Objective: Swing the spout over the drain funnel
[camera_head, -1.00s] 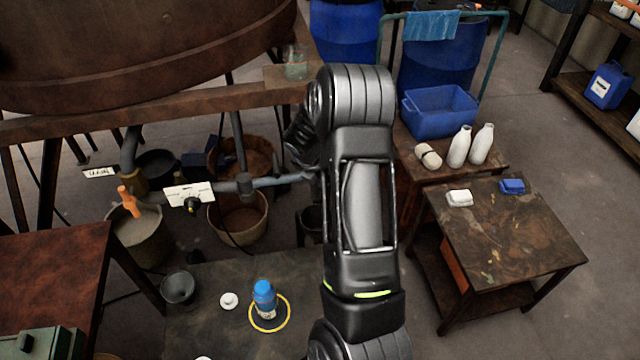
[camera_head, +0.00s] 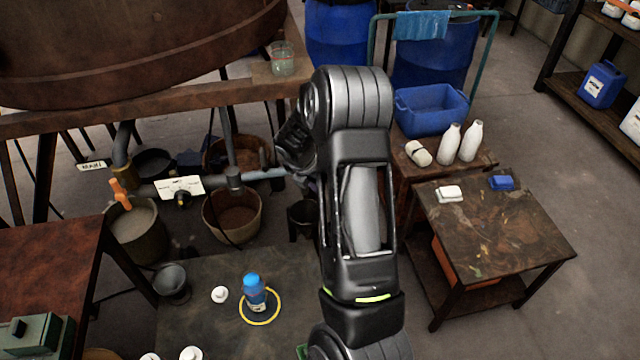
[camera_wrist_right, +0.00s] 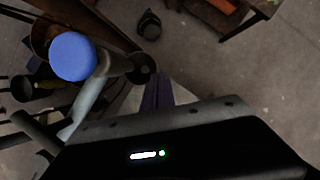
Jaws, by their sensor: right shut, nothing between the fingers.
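The spout (camera_head: 262,174) is a grey pipe running right from the valve pipework under the vat, behind a white plate. The right wrist view shows a grey pipe (camera_wrist_right: 90,98) with a round dark mouth (camera_wrist_right: 141,68) and a round blue knob (camera_wrist_right: 72,56) by that end. My right gripper (camera_wrist_right: 158,90) is shut and empty, close beside the pipe mouth; contact is unclear. In the head view my right arm partly hides its fingers. A dark funnel-like vessel (camera_head: 302,214) stands below and right of the spout's end, partly behind my arm; I cannot tell if it is the drain funnel. My left gripper is out of view.
Brown buckets (camera_head: 232,216) sit below the spout. The vat's beam (camera_head: 160,109) runs above. A small table (camera_head: 500,235) stands at right.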

